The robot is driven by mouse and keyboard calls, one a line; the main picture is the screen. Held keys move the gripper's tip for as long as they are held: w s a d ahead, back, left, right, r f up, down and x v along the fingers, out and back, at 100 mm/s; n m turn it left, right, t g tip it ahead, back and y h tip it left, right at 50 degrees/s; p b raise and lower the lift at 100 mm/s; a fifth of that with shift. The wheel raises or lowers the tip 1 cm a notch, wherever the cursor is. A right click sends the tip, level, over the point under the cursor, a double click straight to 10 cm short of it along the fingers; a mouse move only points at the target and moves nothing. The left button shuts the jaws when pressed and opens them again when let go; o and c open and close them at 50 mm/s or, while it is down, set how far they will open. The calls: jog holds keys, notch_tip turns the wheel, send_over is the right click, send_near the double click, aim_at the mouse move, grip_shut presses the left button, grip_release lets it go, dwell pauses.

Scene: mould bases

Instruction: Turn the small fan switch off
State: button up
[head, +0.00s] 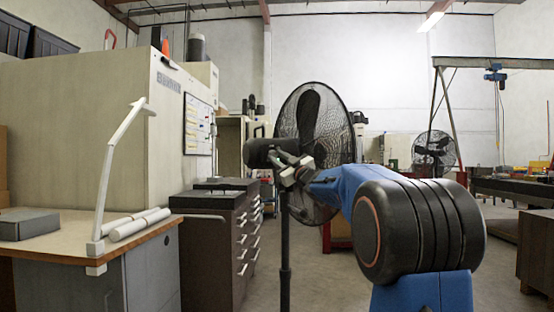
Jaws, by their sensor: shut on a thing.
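A black pedestal fan (333,128) stands in the middle of the head view, with a round wire cage on a dark pole. Its dark cylindrical motor housing (268,152) sticks out to the left. My gripper (289,172) is at the underside of this housing, at its right end. It is shut on a small part there, which looks like the fan switch. The switch itself is too small and too covered by the fingers to make out, so its position cannot be read. My blue and black arm hides the lower right of the cage.
A wooden-topped desk (60,245) with a white lamp (115,170) stands at the left. A dark drawer cabinet (215,235) stands left of the fan pole. A second fan (433,150) stands far back right. Some open floor shows around the pole.

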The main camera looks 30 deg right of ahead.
jog(key=n+y, duration=0.1)
jog(key=n, duration=0.1)
jog(key=n+g+y, duration=0.1)
jog(key=n, duration=0.2)
jog(key=n+g+y, duration=0.1)
jog(key=n, duration=0.1)
jog(key=shift+d+r+n, duration=0.15)
jog(key=shift+d+n, duration=0.15)
jog(key=shift+r+n+g+y, duration=0.1)
jog(key=shift+n+g+y, duration=0.3)
jog(key=shift+n, duration=0.95)
jog(key=shift+r+n+g+y, duration=0.15)
jog(key=shift+n+g, duration=0.45)
jog(key=shift+n, duration=0.75)
jog(key=o, duration=1)
jog(key=shift+o, duration=0.2)
jog(key=shift+s, duration=0.1)
jog(key=v, duration=1.7)
jog(key=shift+d, duration=0.2)
jog(key=shift+f, duration=0.1)
